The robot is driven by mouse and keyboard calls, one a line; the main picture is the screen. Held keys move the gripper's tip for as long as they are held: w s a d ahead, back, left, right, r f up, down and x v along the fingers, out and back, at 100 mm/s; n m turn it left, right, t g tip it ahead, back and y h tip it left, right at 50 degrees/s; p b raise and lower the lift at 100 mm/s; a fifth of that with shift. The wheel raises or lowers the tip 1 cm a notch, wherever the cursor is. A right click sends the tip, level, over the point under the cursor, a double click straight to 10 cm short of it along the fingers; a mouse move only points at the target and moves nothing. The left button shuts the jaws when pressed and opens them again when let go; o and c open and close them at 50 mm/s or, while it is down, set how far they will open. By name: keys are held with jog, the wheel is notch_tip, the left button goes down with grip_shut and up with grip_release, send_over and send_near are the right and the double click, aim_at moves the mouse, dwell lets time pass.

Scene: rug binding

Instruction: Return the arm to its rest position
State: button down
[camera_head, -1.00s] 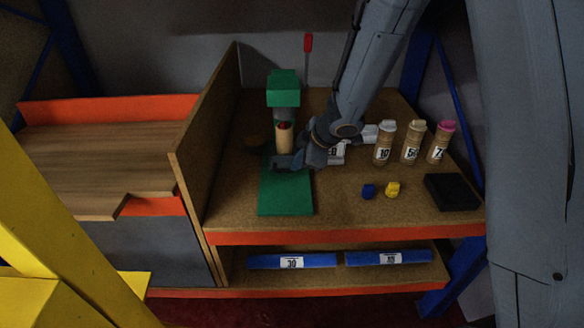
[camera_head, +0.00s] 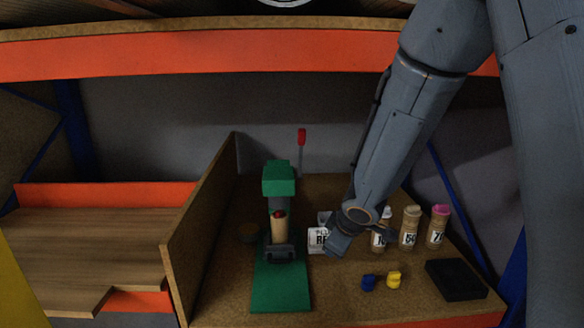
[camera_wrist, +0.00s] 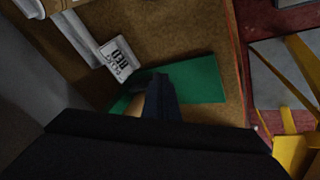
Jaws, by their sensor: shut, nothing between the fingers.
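My gripper (camera_head: 335,247) is shut and empty in the head view, at the lower end of my arm. A tan cylinder (camera_head: 279,229) with a red top stands upright in the press. In the wrist view, a broad black shape covers the bottom, and part of the press's green base (camera_wrist: 200,80) shows beyond it.
A blue piece (camera_head: 368,283), a yellow piece (camera_head: 393,280) and a black block (camera_head: 456,280) lie in front. A wooden divider (camera_head: 205,225) stands left; an orange-edged shelf (camera_head: 200,55) is above.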

jog(key=s+d+m+g, duration=0.1)
jog(key=s+d+m, duration=0.2)
jog(key=s, duration=0.3)
jog(key=s+d+m+g+h+b, duration=0.1)
jog(key=s+d+m+g, duration=0.1)
jog(key=s+m, duration=0.3)
jog(key=s+d+m+g, duration=0.1)
jog(key=s+d+m, duration=0.2)
jog(key=s, duration=0.5)
jog(key=shift+s+d+r+m+g+b, duration=0.2)
jog(key=shift+s+d+m+g+b, duration=0.1)
jog(key=shift+s+d+m, duration=0.1)
jog(key=shift+w, duration=0.1)
dwell(0.3)
